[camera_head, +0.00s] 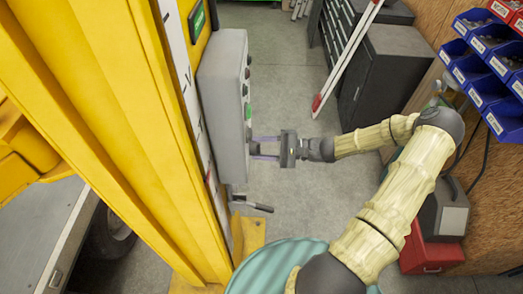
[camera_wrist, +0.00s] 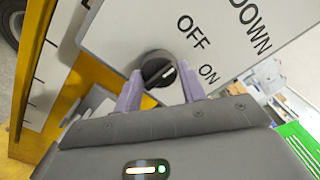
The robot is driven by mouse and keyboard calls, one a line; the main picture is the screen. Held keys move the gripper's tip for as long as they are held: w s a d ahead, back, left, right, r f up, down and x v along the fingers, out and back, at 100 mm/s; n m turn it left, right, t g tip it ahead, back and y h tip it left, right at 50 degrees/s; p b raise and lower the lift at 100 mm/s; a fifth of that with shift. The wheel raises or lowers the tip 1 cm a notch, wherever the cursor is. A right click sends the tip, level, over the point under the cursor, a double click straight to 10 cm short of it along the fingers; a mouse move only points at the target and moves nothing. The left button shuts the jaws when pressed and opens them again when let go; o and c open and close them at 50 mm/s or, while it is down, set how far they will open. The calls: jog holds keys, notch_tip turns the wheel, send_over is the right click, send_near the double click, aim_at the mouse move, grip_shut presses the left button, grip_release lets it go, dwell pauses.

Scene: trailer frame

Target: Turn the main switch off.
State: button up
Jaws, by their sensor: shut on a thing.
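The main switch (camera_wrist: 154,66) is a round black knob with a white mark, on the panel face beside the labels OFF and ON. Its white mark lies on the knob's right side, nearer the ON label than the OFF label. My gripper (camera_wrist: 160,74) has its purple fingers on either side of the knob, shut on it. In the head view, my gripper (camera_head: 254,147) reaches left to the front of the grey control box (camera_head: 222,95). The knob is hard to make out there.
A yellow post (camera_head: 95,100) stands left of the box. A lever with a black grip (camera_head: 258,207) sticks out below it. Dark cabinets (camera_head: 385,75), a red-footed pole (camera_head: 345,60) and blue bins (camera_head: 490,92) stand at the back and right. The floor between is clear.

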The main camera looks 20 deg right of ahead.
jog(key=shift+n, duration=0.4)
jog(key=o, duration=1)
jog(key=shift+c, duration=0.2)
jog(key=shift+d, duration=0.15)
jog(key=b+v, duration=0.5)
jog(key=v, duration=1.2)
